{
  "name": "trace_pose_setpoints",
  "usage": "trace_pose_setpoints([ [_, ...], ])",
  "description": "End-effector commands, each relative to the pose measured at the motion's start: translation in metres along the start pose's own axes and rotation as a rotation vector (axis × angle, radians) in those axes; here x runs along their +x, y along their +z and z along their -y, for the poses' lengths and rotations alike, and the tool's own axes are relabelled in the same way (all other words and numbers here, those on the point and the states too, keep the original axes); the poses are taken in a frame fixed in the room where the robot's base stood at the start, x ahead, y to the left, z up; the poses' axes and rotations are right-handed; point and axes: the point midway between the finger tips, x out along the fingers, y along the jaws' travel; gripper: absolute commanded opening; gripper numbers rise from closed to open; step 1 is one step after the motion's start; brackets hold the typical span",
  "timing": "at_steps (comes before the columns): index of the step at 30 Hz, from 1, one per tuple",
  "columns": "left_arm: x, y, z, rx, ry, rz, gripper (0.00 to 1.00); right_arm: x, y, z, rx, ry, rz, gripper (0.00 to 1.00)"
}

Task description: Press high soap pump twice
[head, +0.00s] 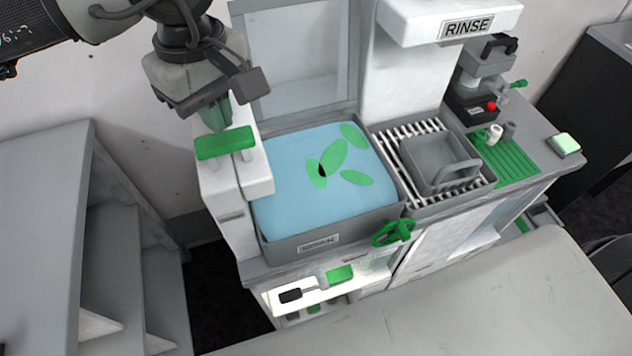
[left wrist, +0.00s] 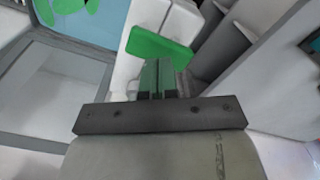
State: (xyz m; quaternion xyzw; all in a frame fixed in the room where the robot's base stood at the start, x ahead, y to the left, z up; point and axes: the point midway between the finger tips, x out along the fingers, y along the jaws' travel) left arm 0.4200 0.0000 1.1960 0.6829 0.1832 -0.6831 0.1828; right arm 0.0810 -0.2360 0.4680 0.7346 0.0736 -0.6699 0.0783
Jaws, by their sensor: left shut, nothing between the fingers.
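A white soap dispenser (head: 235,190) stands at the left end of the sink unit. Its green press bar (head: 225,143) sits high on the front of the dispenser. In the left wrist view the green bar (left wrist: 160,48) lies just beyond the fingertips. My left gripper (head: 214,118) comes down from above and is right by the bar, with its fingers together and nothing between them. The fingers also show in the left wrist view (left wrist: 157,75). I cannot tell whether the fingertips touch the bar. My right gripper is not in view.
A blue-filled basin (head: 285,175) with green leaf shapes is right of the dispenser. A grey basket (head: 437,165) sits on a slatted rack under the RINSE housing (head: 466,27). A green valve handle (head: 394,232) sticks out in front. A grey shelf unit (head: 50,180) stands left.

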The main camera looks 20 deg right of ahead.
Motion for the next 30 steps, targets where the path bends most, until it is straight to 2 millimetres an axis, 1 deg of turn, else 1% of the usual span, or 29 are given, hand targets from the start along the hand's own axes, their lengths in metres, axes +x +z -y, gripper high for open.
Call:
trace_pose_setpoints([
  [18,-0.002,0.000,0.000,0.000,0.001,0.000,0.00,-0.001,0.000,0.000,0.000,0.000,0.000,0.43],
  [23,-0.013,0.000,0.000,0.000,0.001,0.000,0.00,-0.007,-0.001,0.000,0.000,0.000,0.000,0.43],
  [30,-0.038,0.000,0.000,0.000,0.001,0.000,0.00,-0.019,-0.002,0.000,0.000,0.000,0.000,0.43],
])
